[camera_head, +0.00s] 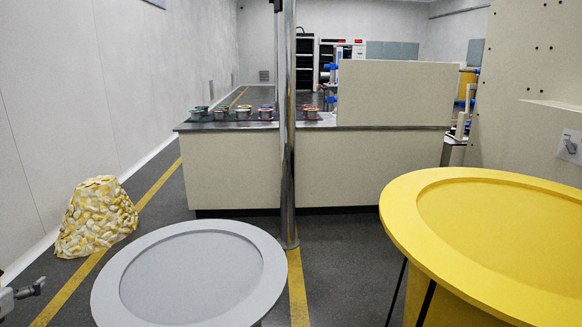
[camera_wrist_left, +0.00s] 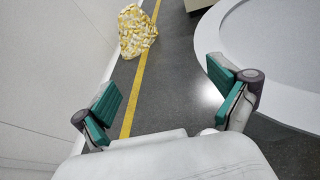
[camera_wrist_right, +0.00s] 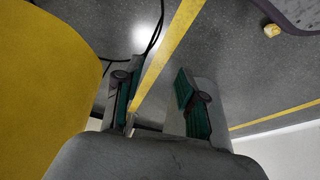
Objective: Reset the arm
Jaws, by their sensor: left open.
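My left gripper (camera_head: 30,289) shows only at the lower left edge of the head view, beside the grey round table. In the left wrist view my left gripper (camera_wrist_left: 165,88) is open, with its green-padded fingers wide apart and nothing between them but floor. My right gripper (camera_wrist_right: 150,85) shows in the right wrist view only. Its green-padded fingers are apart and empty, above dark floor with a yellow line. My right arm is not seen in the head view.
A grey round table (camera_head: 268,262) stands in front, and a yellow round table (camera_head: 408,208) at the right. A yellow-white patterned heap (camera_head: 96,218) sits by the left wall. A metal pole (camera_head: 287,130) rises before a counter (camera_head: 232,172) with several small cups. Dark floor lies between.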

